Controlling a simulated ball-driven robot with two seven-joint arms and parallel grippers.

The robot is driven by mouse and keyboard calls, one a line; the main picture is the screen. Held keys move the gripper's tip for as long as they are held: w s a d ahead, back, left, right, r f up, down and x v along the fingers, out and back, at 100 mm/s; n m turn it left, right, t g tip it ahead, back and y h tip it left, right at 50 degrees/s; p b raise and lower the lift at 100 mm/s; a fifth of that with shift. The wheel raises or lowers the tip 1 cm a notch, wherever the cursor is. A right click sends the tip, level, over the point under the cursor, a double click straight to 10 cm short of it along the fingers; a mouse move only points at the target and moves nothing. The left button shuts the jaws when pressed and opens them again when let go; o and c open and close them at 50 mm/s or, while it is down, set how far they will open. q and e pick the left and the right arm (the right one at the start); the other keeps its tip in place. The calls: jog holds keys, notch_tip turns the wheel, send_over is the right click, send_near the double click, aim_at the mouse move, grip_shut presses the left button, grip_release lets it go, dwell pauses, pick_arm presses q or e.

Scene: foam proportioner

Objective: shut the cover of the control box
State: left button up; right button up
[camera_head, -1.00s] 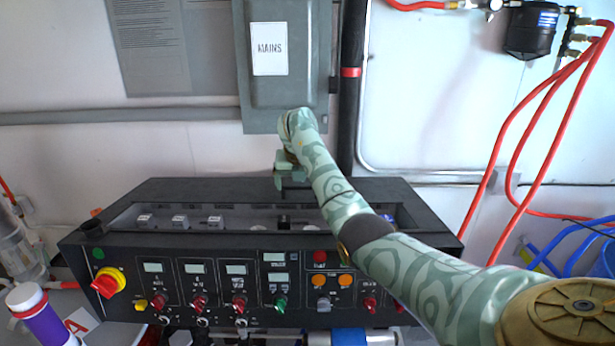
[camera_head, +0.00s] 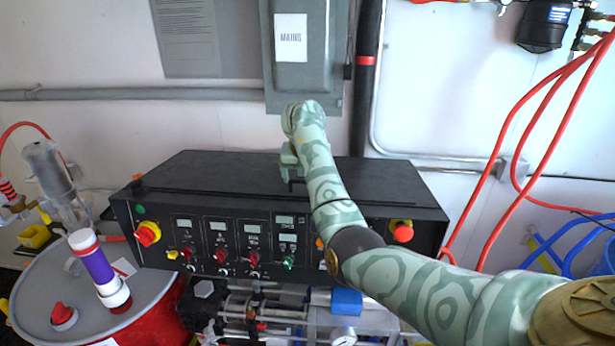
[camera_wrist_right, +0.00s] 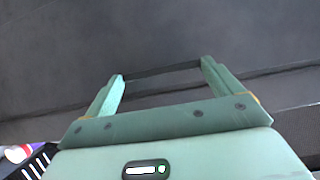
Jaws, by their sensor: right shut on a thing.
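The control box (camera_head: 200,245) is a wide black console with a sloped front panel of small displays and coloured knobs. Its black cover (camera_head: 225,172) lies over the top, and the inside does not show. The cover looks down on the box; a small gap cannot be ruled out. My right gripper (camera_head: 291,176) is at the middle of the cover. In the right wrist view, its two green fingers (camera_wrist_right: 160,72) stand at the ends of a dark bar, the cover handle (camera_wrist_right: 165,70), and hold it. My arm hides part of the panel's right side. My left gripper is out of view.
Pipework (camera_head: 265,315) runs below the box. A grey MAINS cabinet (camera_head: 305,60) hangs behind. Red hoses (camera_head: 530,165) hang at the right.

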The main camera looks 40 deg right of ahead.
jog(key=shift+r, duration=0.2)
jog(key=o, duration=1.1)
jog(key=shift+s+a+r, duration=0.15)
jog(key=shift+s+a, duration=0.05)
jog(key=shift+s, duration=0.05)
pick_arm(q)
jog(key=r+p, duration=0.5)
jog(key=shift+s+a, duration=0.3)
pick_arm(e)
jog(key=v, duration=1.6)
